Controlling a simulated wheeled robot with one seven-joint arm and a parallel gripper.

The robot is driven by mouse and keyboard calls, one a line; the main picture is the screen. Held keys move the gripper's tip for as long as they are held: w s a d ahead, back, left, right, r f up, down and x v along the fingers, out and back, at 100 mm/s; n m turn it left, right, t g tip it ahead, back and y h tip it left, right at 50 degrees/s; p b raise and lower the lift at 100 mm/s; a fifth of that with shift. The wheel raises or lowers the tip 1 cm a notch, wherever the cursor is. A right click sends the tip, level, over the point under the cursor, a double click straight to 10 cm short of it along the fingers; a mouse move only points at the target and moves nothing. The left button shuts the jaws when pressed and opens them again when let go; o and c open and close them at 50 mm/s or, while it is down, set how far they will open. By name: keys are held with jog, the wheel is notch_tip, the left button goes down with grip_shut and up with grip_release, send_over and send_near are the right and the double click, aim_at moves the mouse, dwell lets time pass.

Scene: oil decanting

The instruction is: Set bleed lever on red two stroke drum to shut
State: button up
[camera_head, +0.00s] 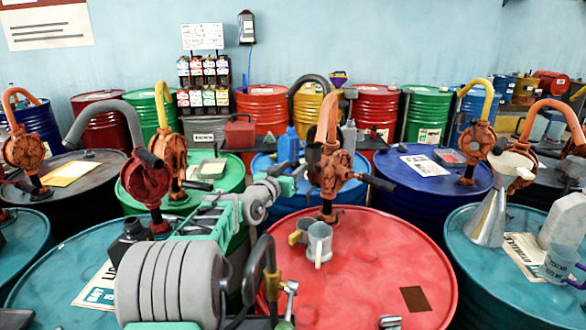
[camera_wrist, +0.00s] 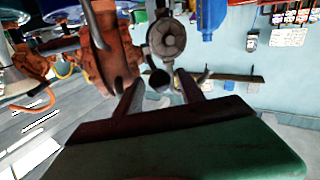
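The red drum (camera_head: 385,250) stands in front, right of centre, with a rusty orange hand pump (camera_head: 328,170) upright on its top. The pump body also shows large in the wrist view (camera_wrist: 105,50). My gripper (camera_head: 298,172) is beside the pump's left side at body height. In the wrist view my gripper (camera_wrist: 160,86) is open, its two dark fingers apart. A small dark round end (camera_wrist: 160,80) shows between or just beyond the fingertips; I cannot tell whether it is the bleed lever or whether a finger touches it. The lever's setting cannot be made out.
Grey mugs (camera_head: 319,242) stand on the red drum beside the pump base. The pump's crank handle (camera_head: 376,182) sticks out right. A blue drum (camera_head: 430,190) and a teal drum with a metal funnel (camera_head: 487,218) stand to the right. A dark red pump (camera_head: 145,182) stands left.

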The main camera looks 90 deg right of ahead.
grip_shut()
dwell(1.1)
